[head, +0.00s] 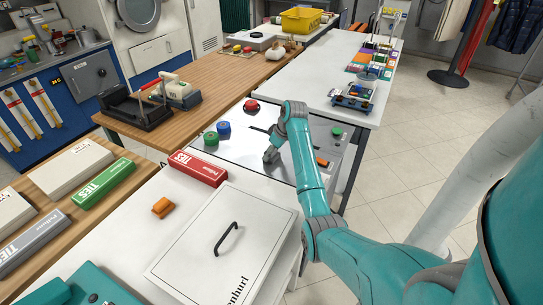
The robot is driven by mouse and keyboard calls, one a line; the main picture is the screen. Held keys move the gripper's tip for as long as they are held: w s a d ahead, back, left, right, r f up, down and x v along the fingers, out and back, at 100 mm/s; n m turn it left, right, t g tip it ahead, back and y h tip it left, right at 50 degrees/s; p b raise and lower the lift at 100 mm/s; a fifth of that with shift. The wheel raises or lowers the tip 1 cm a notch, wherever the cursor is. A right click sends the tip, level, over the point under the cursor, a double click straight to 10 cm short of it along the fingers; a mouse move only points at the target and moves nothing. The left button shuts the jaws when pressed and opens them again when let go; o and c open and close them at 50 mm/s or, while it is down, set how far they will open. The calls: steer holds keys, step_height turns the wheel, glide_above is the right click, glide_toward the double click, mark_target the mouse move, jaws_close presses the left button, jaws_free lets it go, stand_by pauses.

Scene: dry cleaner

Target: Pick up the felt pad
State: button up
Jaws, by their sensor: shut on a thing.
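My gripper (271,155) is low over the grey-white work surface (232,157) in the middle of the head view, with my teal arm reaching in from the right. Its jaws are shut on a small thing. The fingertips are small and dark here, and the held thing is mostly hidden, so I cannot tell its shape or whether it touches the surface. I cannot pick out a felt pad with certainty anywhere else in view.
A red button (251,106), blue knobs (223,127), a green knob (336,131) and an orange block (322,162) are around my gripper. A red TIES box (198,168) and a white handled lid (195,247) lie nearer. Another orange piece (163,207) lies left.

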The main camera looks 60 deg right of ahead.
step_height(320, 180, up, 10)
stand_by(0.6)
steer(key=o, duration=0.5)
steer(key=shift+c, duration=0.2)
steer(key=c, duration=0.4)
